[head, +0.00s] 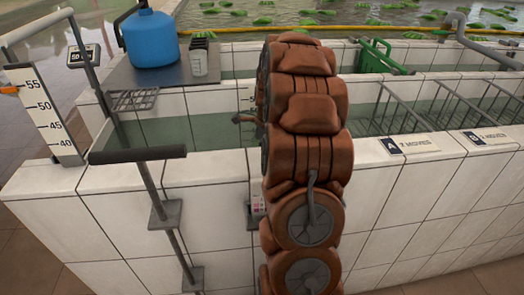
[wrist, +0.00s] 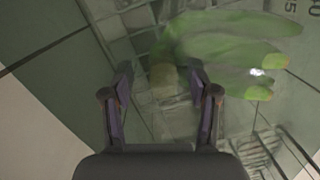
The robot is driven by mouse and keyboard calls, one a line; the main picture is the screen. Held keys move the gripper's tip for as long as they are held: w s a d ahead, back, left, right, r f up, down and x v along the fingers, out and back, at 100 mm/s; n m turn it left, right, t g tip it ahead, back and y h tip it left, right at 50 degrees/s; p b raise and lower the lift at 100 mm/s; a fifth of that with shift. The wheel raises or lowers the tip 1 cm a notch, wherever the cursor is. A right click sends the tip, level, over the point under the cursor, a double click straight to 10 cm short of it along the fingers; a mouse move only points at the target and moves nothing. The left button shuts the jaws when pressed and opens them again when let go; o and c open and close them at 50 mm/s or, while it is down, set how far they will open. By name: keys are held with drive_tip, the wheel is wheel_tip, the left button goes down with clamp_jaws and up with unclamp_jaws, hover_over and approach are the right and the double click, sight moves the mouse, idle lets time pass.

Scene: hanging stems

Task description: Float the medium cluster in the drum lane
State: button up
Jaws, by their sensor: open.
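A green banana cluster (wrist: 225,45) fills the upper right of the wrist view, its fingers pointing right. It looks pale and blurred, as if under water. Its blunt yellowish stem end (wrist: 163,76) lies between or just beyond my fingertips. My gripper (wrist: 161,82) is open, one finger on each side of that end, with no clear contact. In the head view my brown arm stands in front of the white tiled tank (head: 205,170) and hides the gripper and cluster. I cannot tell which part of the tank is the drum lane.
A blue jug (head: 151,38) and a clear beaker (head: 199,59) stand on a grey board at the back left. Wire dividers (head: 440,103) and lane labels (head: 416,143) are at right. A marked gauge (head: 43,112) stands at left. Several green clusters float in the pond behind.

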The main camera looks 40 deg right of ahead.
wheel_tip(320, 180, up, 29)
drive_tip(key=s+p, duration=0.1)
drive_tip(key=p, duration=0.7)
drive_tip(key=shift+s+d+r+p, duration=0.2)
drive_tip(key=shift+s+p, duration=0.1)
drive_tip(key=shift+p, duration=0.1)
idle(1.0)
idle(0.5)
